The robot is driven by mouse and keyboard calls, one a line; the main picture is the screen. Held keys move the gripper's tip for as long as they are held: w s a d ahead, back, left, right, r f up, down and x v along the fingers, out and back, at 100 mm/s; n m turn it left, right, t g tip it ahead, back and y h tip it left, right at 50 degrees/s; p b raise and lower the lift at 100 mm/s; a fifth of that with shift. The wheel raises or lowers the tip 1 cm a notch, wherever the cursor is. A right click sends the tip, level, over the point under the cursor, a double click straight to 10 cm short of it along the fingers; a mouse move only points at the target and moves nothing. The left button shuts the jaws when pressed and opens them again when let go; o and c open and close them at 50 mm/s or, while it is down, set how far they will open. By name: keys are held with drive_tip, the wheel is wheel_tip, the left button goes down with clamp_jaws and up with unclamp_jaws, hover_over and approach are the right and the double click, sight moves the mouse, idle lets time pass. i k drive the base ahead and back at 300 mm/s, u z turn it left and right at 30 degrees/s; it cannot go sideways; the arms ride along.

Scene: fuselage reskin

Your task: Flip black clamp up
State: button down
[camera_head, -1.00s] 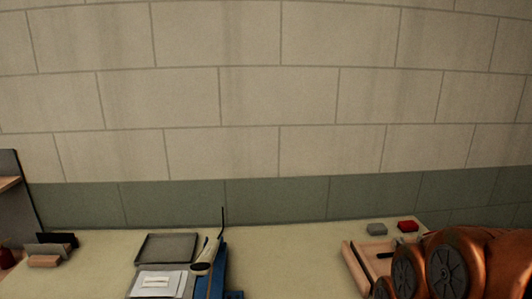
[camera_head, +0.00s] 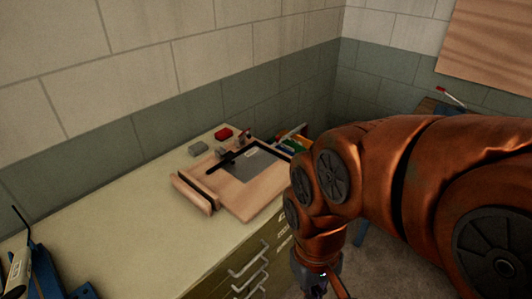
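A wooden fixture (camera_head: 245,200) lies on the bench at its far right end. It has a grey plate (camera_head: 255,166) set in it. A long black piece, which looks like the black clamp (camera_head: 226,160), lies low across the fixture's back left part. Its hinge is too small to make out. My gripper (camera_head: 318,289) hangs at the bottom edge, in front of the bench and apart from the fixture. Its fingers are mostly cut off by the frame, so its opening is unclear.
The bench top (camera_head: 120,225) is clear left of the fixture. A red block (camera_head: 223,134) and a grey block (camera_head: 198,149) sit behind it. Blue tools (camera_head: 45,275) stand at the lower left. Drawers with handles (camera_head: 250,270) face the front. My orange arm fills the right.

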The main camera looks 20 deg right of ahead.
sight(231, 155)
drive_tip(key=z, duration=0.05)
drive_tip(key=k, duration=1.25)
drive_tip(key=u, duration=0.75)
drive_tip(key=i, duration=1.65)
drive_tip(key=z, duration=0.4)
